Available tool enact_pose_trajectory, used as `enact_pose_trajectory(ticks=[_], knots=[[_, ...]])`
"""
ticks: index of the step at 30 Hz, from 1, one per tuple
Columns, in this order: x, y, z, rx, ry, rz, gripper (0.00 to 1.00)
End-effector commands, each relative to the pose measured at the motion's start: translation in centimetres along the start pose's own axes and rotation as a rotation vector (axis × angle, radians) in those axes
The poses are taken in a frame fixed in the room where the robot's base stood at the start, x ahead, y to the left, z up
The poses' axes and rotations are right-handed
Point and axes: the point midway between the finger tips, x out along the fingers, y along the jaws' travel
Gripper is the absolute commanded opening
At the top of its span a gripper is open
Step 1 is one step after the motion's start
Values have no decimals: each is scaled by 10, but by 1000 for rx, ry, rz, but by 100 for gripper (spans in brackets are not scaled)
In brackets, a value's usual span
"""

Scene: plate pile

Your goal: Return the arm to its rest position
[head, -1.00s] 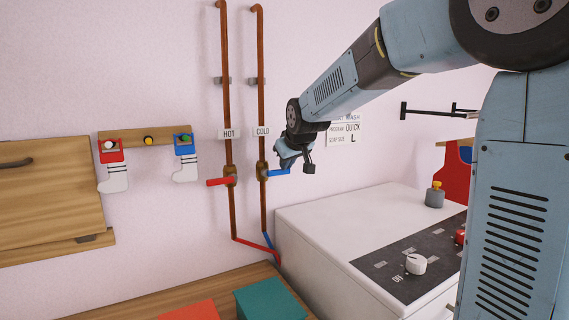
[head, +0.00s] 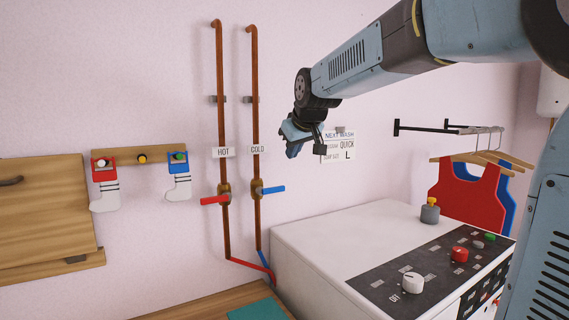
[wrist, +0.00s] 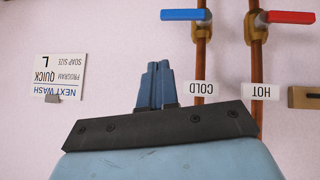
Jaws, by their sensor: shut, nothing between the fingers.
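My gripper (head: 290,141) is raised in front of the wall, to the right of the cold pipe and left of the wash note in the head view. In the wrist view my gripper (wrist: 157,66) shows its blue fingers together with nothing between them. It touches nothing that I can see. My arm reaches in from the upper right of the head view, above the white washing machine (head: 345,235).
A blue cold-pipe handle (head: 272,190) and a red hot-pipe handle (head: 213,200) stick out from the pipes. A wash note (head: 338,147) hangs on the wall. Red and blue shirts (head: 467,190) hang at right. A grey bottle (head: 429,212) stands on the machine.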

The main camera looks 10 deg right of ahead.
Motion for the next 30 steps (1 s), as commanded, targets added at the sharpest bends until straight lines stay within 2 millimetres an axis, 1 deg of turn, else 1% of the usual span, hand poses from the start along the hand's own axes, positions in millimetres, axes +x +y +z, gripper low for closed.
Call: enact_pose_trajectory(ticks=[1,3,8,11,13,14,17,18,20,21,23,24,26,27,30], knots=[[-8,1,0,0,2,0,0],[-15,2,0,-1,2,0,0],[-25,3,2,1,-1,0,0],[-34,4,13,14,-11,3,0],[-42,5,29,36,-27,8,0],[-46,5,39,47,-38,10,0],[-62,4,78,95,-75,19,0],[-69,2,95,116,-92,23,0],[-78,1,121,149,-116,29,0],[-84,-1,138,171,-133,33,0],[-92,-4,164,203,-156,39,0],[-97,-7,182,226,-173,43,0],[-104,-11,208,260,-195,49,0],[-108,-14,225,282,-211,52,0],[-116,-23,266,334,-248,61,0]])
